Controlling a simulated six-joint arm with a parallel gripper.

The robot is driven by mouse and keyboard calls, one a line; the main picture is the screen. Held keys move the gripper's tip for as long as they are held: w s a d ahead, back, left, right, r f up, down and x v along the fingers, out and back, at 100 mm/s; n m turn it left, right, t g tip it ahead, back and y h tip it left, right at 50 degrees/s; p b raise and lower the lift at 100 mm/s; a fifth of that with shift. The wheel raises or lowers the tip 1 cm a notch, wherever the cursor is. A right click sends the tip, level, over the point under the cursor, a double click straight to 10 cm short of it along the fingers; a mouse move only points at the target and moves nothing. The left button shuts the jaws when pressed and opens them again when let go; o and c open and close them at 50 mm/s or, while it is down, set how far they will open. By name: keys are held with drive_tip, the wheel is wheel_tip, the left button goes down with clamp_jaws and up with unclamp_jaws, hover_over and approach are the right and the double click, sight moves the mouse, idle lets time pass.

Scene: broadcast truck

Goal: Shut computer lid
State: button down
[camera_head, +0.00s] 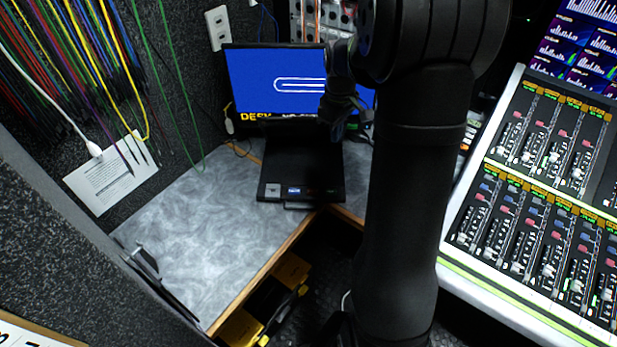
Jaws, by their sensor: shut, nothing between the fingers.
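The computer, a black laptop (300,180), lies on the grey desk with small stickers along its near edge. Its dark far part (290,128) rises in front of the blue screen; lid and base blend together, so I cannot tell the lid's exact angle. My gripper (337,120) is shut and empty, at the laptop's far right corner, overlapping the screen in this view. I cannot tell whether it touches the lid. My arm hides the area to the right of the laptop.
A monitor with a blue screen (260,80) stands behind the laptop. A large mixing console (545,190) fills the right side. Cables (110,60) hang at the left above a paper sheet (108,178). The grey desk (195,225) is clear left of the laptop.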

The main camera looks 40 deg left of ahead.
drive_tip(key=w+a+r+m+t+y, duration=0.1)
drive_tip(key=w+a+r+m, duration=0.1)
drive_tip(key=w+r+m, duration=0.45)
drive_tip(key=w+a+r+m+t, duration=0.15)
drive_tip(key=w+m, duration=0.25)
drive_tip(key=w, duration=0.6)
hover_over(355, 121)
drive_tip(key=w+a, duration=0.2)
drive_tip(key=w, duration=0.2)
drive_tip(key=s+d+f+x, duration=0.1)
drive_tip(key=s+x, duration=0.1)
drive_tip(key=x, duration=0.7)
drive_tip(key=shift+s+d+f, duration=0.3)
drive_tip(key=shift+s+f, duration=0.25)
drive_tip(key=shift+s, duration=0.2)
drive_tip(key=shift+s+d+f, duration=0.35)
drive_tip(key=shift+s+f, duration=0.15)
drive_tip(key=shift+s, duration=0.25)
